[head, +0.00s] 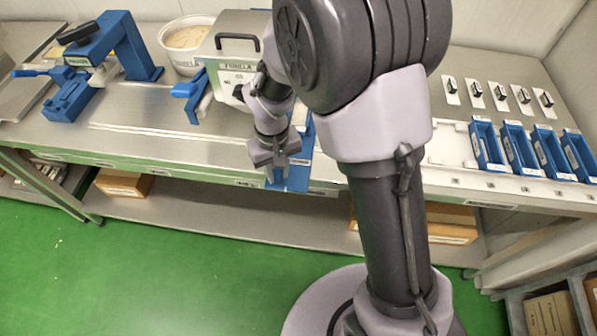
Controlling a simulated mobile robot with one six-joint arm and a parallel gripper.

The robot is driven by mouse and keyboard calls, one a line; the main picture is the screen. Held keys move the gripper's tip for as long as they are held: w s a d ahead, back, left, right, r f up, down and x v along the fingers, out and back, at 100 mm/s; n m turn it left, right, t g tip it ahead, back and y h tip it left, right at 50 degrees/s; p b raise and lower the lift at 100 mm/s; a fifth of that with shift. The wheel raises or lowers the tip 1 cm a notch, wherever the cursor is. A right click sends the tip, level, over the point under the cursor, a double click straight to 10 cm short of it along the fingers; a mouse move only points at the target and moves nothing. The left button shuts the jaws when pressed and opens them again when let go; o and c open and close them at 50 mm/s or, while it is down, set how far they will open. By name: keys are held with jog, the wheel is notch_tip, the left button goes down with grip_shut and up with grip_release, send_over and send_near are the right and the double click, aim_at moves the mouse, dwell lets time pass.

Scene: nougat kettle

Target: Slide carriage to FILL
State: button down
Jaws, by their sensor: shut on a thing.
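The blue carriage (299,176) sits at the front edge of the metal bench, below and right of the steel machine (236,50). Much of it is hidden behind my gripper and forearm. My gripper (272,178) points down at the carriage's front left side and is shut on a blue part of it. The exact grip is small and partly covered. A pale straight track (150,130) runs along the bench to the left of the carriage. I cannot read a FILL mark.
A blue press stand (125,45) and blue clamp (68,97) stand at the left. A white tub (187,62) is beside the machine. Several blue trays (487,145) line the right side. The bench front between clamp and carriage is clear.

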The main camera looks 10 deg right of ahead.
jog(key=w+a+p, duration=0.1)
jog(key=w+a, duration=0.3)
jog(key=a, duration=0.8)
jog(key=shift+w+p, duration=0.2)
jog(key=shift+p, duration=0.1)
jog(key=c, duration=1.2)
grip_release()
notch_tip(320, 180, up, 18)
jog(key=p, duration=0.5)
jog(key=shift+f, duration=0.25)
